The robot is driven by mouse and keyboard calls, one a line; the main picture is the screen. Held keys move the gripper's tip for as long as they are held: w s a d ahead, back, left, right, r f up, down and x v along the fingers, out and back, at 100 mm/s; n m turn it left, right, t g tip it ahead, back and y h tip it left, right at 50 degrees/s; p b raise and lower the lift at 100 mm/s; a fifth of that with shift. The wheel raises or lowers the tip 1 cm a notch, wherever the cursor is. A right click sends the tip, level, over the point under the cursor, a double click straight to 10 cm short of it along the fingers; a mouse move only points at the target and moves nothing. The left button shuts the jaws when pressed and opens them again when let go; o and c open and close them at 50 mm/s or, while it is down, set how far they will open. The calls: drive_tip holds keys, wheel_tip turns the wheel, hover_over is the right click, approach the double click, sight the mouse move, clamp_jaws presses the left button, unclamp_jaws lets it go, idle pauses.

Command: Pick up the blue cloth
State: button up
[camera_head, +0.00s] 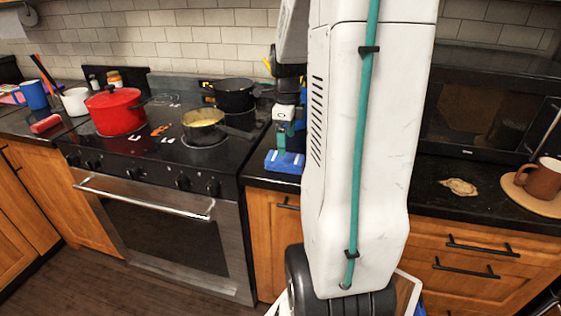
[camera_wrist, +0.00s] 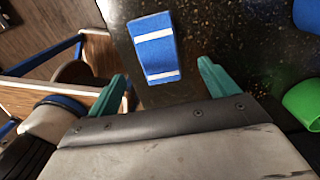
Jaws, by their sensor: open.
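The blue cloth (camera_wrist: 155,47) has white stripes and lies on the black speckled counter, near its front edge, in the wrist view. In the head view the cloth (camera_head: 284,162) lies on the counter right of the stove. My gripper (camera_wrist: 165,78) is open, with its teal fingers on either side of the cloth's near end in the picture. No finger visibly touches the cloth, and its height above the counter is hard to tell. In the head view the gripper (camera_head: 284,138) shows just above the cloth, partly hidden by my arm.
The stove left of the cloth holds a red pot (camera_head: 116,112), a pan (camera_head: 204,125) and a black pot (camera_head: 234,95). A green object (camera_wrist: 303,102) and a blue object (camera_wrist: 307,14) stand right of the cloth in the wrist view. A microwave (camera_head: 487,110) is at right.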

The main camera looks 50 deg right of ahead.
sight(286, 157)
wheel_tip(286, 157, down, 7)
drive_tip(key=shift+a+r, duration=0.1)
drive_tip(key=c, duration=1.1)
